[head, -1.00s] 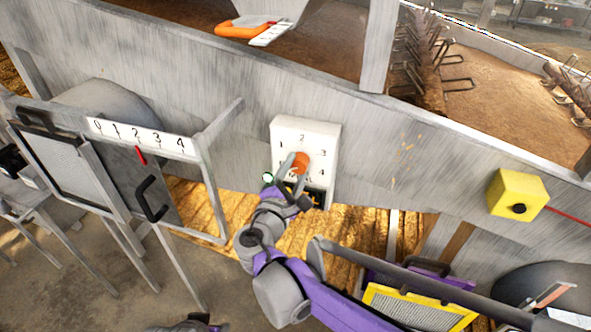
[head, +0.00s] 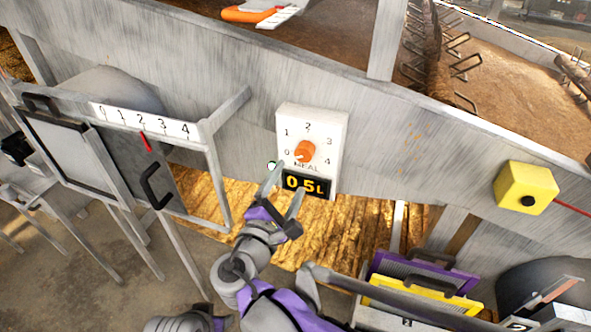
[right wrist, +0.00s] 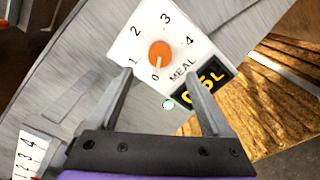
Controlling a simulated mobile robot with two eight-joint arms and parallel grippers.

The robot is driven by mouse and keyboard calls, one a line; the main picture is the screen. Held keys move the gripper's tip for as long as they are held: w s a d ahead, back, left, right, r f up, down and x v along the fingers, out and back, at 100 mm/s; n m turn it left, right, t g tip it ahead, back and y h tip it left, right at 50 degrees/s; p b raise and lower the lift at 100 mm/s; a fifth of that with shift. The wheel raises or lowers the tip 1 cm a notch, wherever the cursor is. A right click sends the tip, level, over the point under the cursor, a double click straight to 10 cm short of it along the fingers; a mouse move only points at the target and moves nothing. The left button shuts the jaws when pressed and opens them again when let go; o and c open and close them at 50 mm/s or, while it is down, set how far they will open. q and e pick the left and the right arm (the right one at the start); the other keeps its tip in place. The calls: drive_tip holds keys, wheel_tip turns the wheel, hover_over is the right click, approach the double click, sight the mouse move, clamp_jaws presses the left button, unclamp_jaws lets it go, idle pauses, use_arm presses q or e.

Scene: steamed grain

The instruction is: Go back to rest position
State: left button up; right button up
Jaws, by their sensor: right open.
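My right gripper (head: 282,190) is open and empty, just in front of and below the meal dial box. The white meal box (head: 337,132) is on the grey wall, with an orange knob (head: 305,151) and a lit display (head: 306,185) reading 0.5 L. The knob's pointer is near 0. In the right wrist view, the open fingers (right wrist: 163,95) sit apart from the orange knob (right wrist: 160,55), with nothing between them. Part of my left arm (head: 185,324) shows at the bottom edge; its gripper is not clearly seen.
A grey frame with a 0–4 scale (head: 146,122), red marker and black handle (head: 155,187) stands at left. A yellow box (head: 525,187) with a red line is at right. Purple and yellow panels (head: 425,295) stand at lower right, near my right arm.

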drive_tip(key=shift+v, duration=1.05)
drive_tip(key=s+d+f+m+g, duration=0.35)
drive_tip(key=d+f+m, duration=0.2)
drive_tip(key=d, duration=0.35)
drive_tip(key=s+d+f+m+g, duration=0.2)
drive_tip(key=d+f+m+g, duration=0.25)
drive_tip(key=d+f, duration=0.35)
drive_tip(key=s+d+f+m+g+y, duration=0.3)
drive_tip(key=s+f+m, duration=0.4)
drive_tip(key=s+m, duration=0.4)
drive_tip(key=shift+s+d+g+y, duration=0.4)
drive_tip(key=shift+s+d+y, duration=0.3)
drive_tip(key=shift+y, duration=0.6)
